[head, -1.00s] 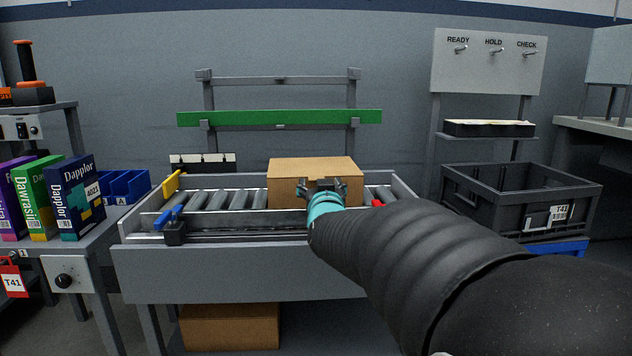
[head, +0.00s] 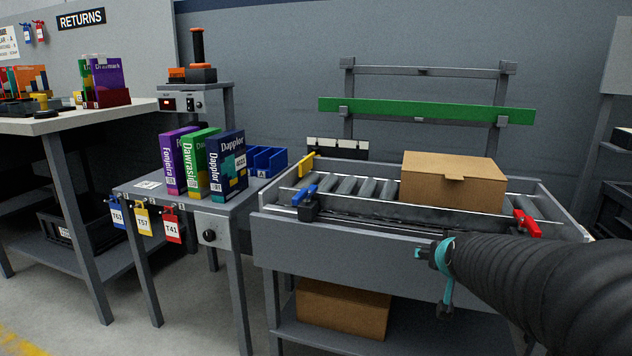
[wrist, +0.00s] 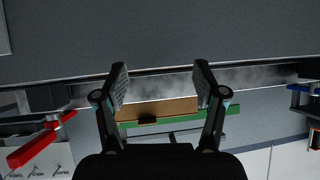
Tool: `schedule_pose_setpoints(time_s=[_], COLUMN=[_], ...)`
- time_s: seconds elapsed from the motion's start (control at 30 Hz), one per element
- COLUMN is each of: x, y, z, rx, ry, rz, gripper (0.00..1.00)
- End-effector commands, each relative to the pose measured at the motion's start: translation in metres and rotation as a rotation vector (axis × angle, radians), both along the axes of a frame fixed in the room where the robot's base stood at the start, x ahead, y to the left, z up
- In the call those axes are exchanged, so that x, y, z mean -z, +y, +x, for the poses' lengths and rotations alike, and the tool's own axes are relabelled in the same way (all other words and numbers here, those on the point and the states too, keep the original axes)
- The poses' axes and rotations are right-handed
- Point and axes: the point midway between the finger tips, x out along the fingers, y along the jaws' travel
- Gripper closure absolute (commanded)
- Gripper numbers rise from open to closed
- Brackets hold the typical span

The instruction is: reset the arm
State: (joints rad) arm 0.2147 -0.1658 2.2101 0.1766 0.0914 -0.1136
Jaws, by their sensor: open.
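My arm reaches in from the right edge in the head view, with my gripper (head: 432,253) in front of the roller conveyor's front panel. In the wrist view my gripper (wrist: 162,82) is open, its two fingers apart with nothing between them. A cardboard box (head: 452,182) sits on the conveyor (head: 370,238), behind and above my gripper and apart from it. The box's brown edge (wrist: 160,110) shows beyond the fingers in the wrist view.
A red lever (head: 527,224) and a blue lever (head: 304,195) flank the conveyor. A side table (head: 150,188) holds several book-like boxes and hanging tags. Another carton (head: 343,308) lies on the lower shelf. A returns bench (head: 75,120) stands left. Floor shows at lower left.

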Motion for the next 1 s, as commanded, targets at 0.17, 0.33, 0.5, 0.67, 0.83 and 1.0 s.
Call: schedule_pose_setpoints(time_s=[0.17, 0.33, 0.5, 0.67, 0.83, 1.0], x=[0.020, 0.016, -0.004, -0.031, -0.051, -0.050], y=[0.040, 0.073, 0.090, 0.100, 0.106, 0.107], z=[-0.083, -0.178, -0.248, -0.268, -0.273, -0.272], rx=[-0.069, -0.126, -0.176, -0.216, -0.241, -0.245], ry=[0.281, 0.518, 0.619, 0.566, 0.519, 0.520], rz=[0.063, 0.078, 0.047, 0.014, 0.000, 0.000], gripper=[0.29, 0.29, 0.29, 0.29, 0.29, 0.29])
